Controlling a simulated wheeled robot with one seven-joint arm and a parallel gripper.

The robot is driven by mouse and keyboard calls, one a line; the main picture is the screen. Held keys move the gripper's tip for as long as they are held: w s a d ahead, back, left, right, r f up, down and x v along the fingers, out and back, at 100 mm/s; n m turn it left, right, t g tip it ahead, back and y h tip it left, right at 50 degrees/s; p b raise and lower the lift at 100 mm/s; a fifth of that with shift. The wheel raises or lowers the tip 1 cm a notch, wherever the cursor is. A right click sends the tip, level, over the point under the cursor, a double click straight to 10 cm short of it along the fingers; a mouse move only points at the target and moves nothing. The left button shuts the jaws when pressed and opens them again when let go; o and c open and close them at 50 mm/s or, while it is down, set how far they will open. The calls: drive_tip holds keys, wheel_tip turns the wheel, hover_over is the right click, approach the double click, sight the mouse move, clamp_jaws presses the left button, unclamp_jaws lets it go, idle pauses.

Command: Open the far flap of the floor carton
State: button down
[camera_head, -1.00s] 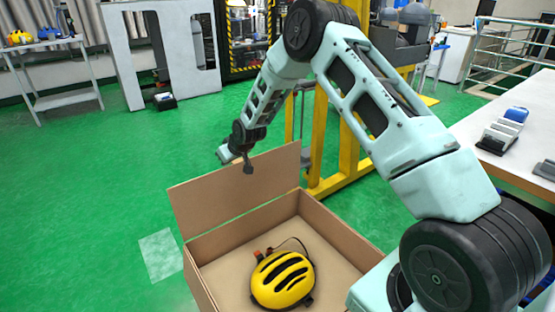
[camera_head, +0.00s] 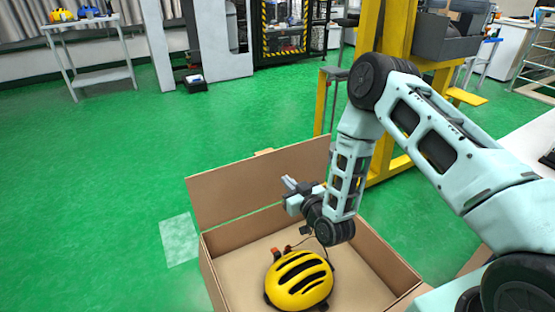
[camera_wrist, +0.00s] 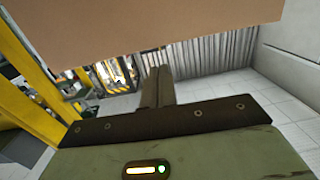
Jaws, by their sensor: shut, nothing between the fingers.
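The brown floor carton (camera_head: 377,262) stands open on the green floor, with a yellow helmet (camera_head: 299,281) inside. Its far flap (camera_head: 232,188) stands up from the far edge, roughly upright. My gripper (camera_head: 288,183) is shut and empty. In the head view it is low over the carton, in front of the flap's right part, on the inner side; I cannot tell whether it touches the flap. In the wrist view the shut fingers (camera_wrist: 155,85) point ahead, and a broad brown panel (camera_wrist: 150,30), likely the flap, fills the top. My forearm hides the flap's right end.
A yellow frame (camera_head: 366,120) stands behind the carton at the right, close to my arm. A white table (camera_head: 535,150) is at the right edge. A pale floor patch (camera_head: 179,240) lies left of the carton. The green floor at left is clear.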

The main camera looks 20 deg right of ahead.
sight(267, 154)
drive_tip(key=shift+t+h, duration=0.3)
drive_tip(key=w+b, duration=0.1)
drive_tip(key=w, duration=0.3)
drive_tip(key=w+a+b, duration=0.1)
drive_tip(key=w, duration=0.7)
drive_tip(key=shift+w+a+f+b, duration=0.1)
drive_tip(key=shift+w+a+b, duration=0.05)
drive_tip(key=shift+b, duration=0.25)
drive_tip(key=shift+w+a, duration=0.1)
drive_tip(key=shift+w, duration=0.25)
